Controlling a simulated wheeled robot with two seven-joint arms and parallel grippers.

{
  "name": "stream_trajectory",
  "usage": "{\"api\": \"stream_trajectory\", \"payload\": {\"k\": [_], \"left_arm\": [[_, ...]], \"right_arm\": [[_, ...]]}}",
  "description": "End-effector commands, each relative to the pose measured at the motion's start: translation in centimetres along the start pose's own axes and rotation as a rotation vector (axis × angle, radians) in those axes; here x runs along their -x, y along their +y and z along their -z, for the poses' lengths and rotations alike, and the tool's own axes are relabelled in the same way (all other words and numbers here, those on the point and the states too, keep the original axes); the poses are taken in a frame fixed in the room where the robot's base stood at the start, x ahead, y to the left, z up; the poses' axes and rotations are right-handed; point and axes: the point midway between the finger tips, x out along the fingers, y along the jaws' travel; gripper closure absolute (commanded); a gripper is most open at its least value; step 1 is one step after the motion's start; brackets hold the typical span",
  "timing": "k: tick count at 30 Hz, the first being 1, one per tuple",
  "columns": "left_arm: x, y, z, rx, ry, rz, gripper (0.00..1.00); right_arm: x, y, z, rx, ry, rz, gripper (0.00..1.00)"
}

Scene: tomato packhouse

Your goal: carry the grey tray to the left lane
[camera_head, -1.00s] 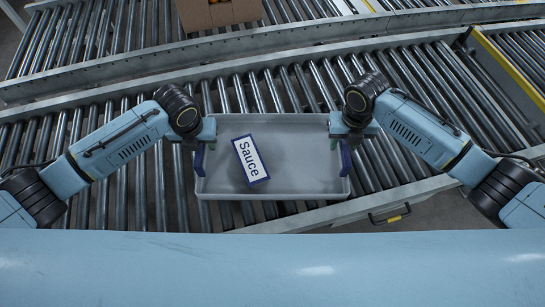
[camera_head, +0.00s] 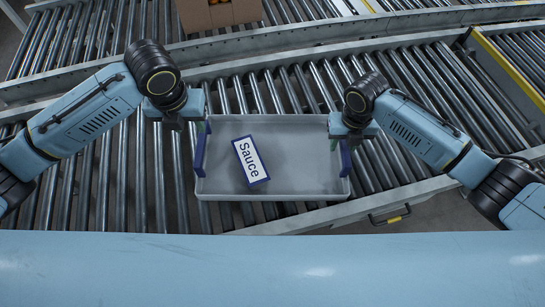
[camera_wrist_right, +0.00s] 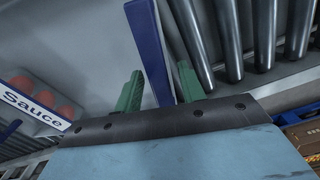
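The grey tray (camera_head: 305,183) sits level on the near roller conveyor, with a blue handle at each end and a blue-edged Sauce sign (camera_head: 250,162) inside. My left gripper (camera_head: 188,124) is up and left of the tray's left handle (camera_head: 200,152); its fingers are mostly hidden beneath its body. My right gripper (camera_head: 346,141) is at the right handle (camera_head: 345,158). In the right wrist view, its green fingers (camera_wrist_right: 160,88) stand apart on either side of the blue handle (camera_wrist_right: 148,45), with small gaps visible. I cannot tell which lane is the left one.
A metal rail (camera_head: 250,70) divides the near rollers from a far conveyor, where a cardboard box (camera_head: 220,14) with orange contents stands. Bare rollers (camera_head: 100,180) lie left of the tray. A yellow-edged roller section (camera_head: 515,60) lies at right.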

Motion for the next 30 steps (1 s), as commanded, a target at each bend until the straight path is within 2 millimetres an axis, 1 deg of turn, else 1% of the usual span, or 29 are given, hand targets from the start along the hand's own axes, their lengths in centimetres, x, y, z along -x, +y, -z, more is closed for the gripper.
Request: {"api": "stream_trajectory", "payload": {"k": [2,5,8,15,18,21,24,30], "left_arm": [[0.3,0.0,0.0,0.000,0.000,-0.001,0.60],[0.5,0.0,0.0,0.000,0.001,0.000,0.60],[0.4,0.0,0.0,0.000,0.001,0.000,0.60],[0.4,0.0,0.0,0.000,0.001,0.000,0.60],[0.4,0.0,0.0,0.000,0.001,0.000,0.60],[0.4,0.0,0.0,0.000,0.001,0.000,0.60],[0.4,0.0,0.0,0.000,0.001,0.000,0.60],[0.4,0.0,0.0,-0.001,0.001,0.001,0.60]], "right_arm": [[0.3,0.0,0.0,0.000,-0.001,-0.001,0.60],[1.4,-0.1,-0.1,0.000,-0.003,0.000,0.60],[3.2,0.0,-0.1,0.001,-0.005,0.000,0.60],[8.4,0.0,-0.1,0.002,-0.005,0.000,0.60],[10.1,-0.1,-0.1,0.001,-0.004,0.000,0.60],[11.2,0.0,-0.1,0.000,-0.003,0.000,0.60],[11.8,0.0,0.0,0.000,-0.001,0.000,0.60],[12.0,0.0,0.0,-0.001,0.000,0.000,0.60]]}}
